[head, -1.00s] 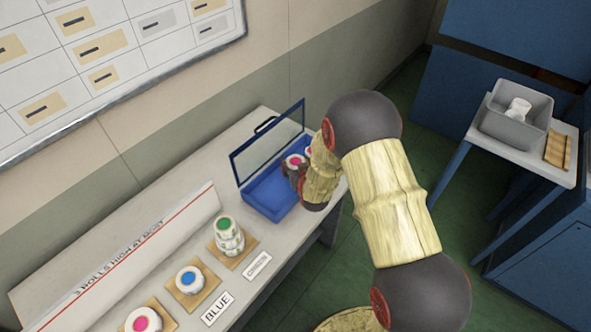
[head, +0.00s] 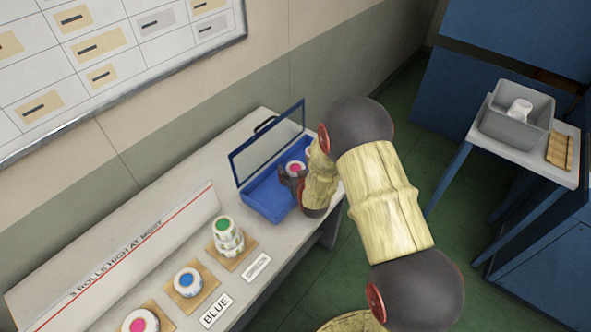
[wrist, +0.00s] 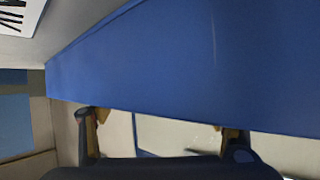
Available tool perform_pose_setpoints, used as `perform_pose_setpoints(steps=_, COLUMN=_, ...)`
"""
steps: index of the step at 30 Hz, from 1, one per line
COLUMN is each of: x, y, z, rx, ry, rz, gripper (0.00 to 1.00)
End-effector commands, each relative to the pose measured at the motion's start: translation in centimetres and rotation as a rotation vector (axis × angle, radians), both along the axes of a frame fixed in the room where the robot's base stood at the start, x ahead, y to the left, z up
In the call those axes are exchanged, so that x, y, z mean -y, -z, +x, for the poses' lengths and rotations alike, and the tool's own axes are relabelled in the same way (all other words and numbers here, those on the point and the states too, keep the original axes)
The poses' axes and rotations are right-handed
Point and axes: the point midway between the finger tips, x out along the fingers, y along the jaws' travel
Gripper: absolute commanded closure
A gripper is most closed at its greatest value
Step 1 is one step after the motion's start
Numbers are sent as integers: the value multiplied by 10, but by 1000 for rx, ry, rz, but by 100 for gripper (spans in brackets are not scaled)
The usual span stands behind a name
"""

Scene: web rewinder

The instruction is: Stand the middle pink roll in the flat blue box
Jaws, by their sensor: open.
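The flat blue box (head: 262,199) stands open at the far end of the bench, its clear lid (head: 268,140) raised. A white roll with a pink core (head: 296,167) shows upright at the box's right part, its core facing up. In the wrist view the blue box wall (wrist: 180,60) fills much of the picture above my fingers, and no roll shows.
Along the bench are wooden pads with a pink-cored roll (head: 140,322), a blue-cored roll (head: 187,281) and a green-topped stack (head: 228,234). A "3 rolls high at most" sign (head: 115,255) stands behind. A grey bin (head: 516,122) sits on a side table.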

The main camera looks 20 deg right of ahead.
Motion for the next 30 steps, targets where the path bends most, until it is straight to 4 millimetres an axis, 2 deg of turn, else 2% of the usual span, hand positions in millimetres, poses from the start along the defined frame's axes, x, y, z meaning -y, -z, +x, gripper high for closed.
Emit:
perform_pose_setpoints(steps=11, x=0, y=-5, z=-1, rx=0, ry=0, rz=0, gripper=27)
perform_pose_setpoints(steps=24, x=-4, y=-42, z=-77, rx=0, ry=-1, rz=0, gripper=27)
perform_pose_setpoints(steps=30, x=-5, y=-53, z=-101, rx=0, ry=-1, rz=0, gripper=27)
